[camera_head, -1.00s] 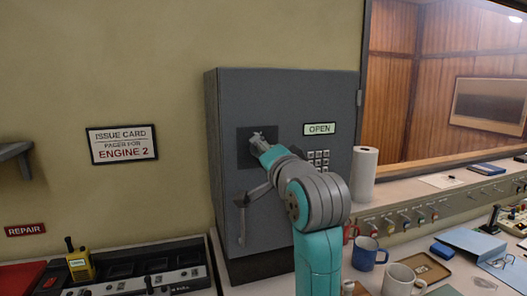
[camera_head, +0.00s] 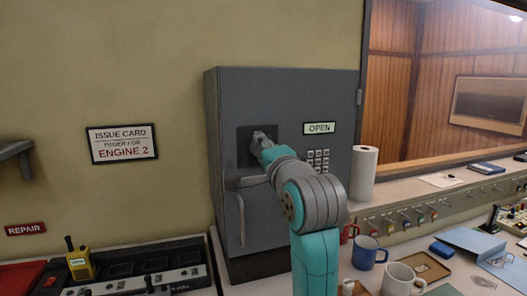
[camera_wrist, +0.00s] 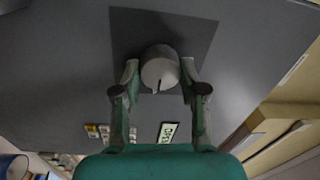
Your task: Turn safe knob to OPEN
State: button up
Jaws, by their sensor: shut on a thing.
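The grey safe (camera_head: 285,95) stands against the wall, its door closed. A round grey knob (camera_wrist: 160,68) sits on a dark square plate (camera_wrist: 201,36) on the door. A dark pointer mark on the knob faces the bottom of the wrist view. My gripper (camera_head: 261,140) is at the plate in the head view and hides most of the knob. In the wrist view my gripper (camera_wrist: 160,72) has one finger on each side of the knob and is shut on it. A lit OPEN sign (camera_head: 319,128) is to the right of the plate; it also shows in the wrist view (camera_wrist: 167,133).
A keypad (camera_head: 318,160) is below the sign, and a vertical handle (camera_head: 241,221) is low on the door. A paper roll (camera_head: 363,173), a blue mug (camera_head: 365,255) and a white mug (camera_head: 399,281) stand right of my arm. A yellow radio (camera_head: 80,264) is at left.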

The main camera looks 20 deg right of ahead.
jog(key=o, duration=1.1)
jog(key=shift+o, duration=0.2)
jog(key=shift+s, duration=0.1)
jog(key=s, duration=1.1)
jog(key=shift+s+f, duration=0.4)
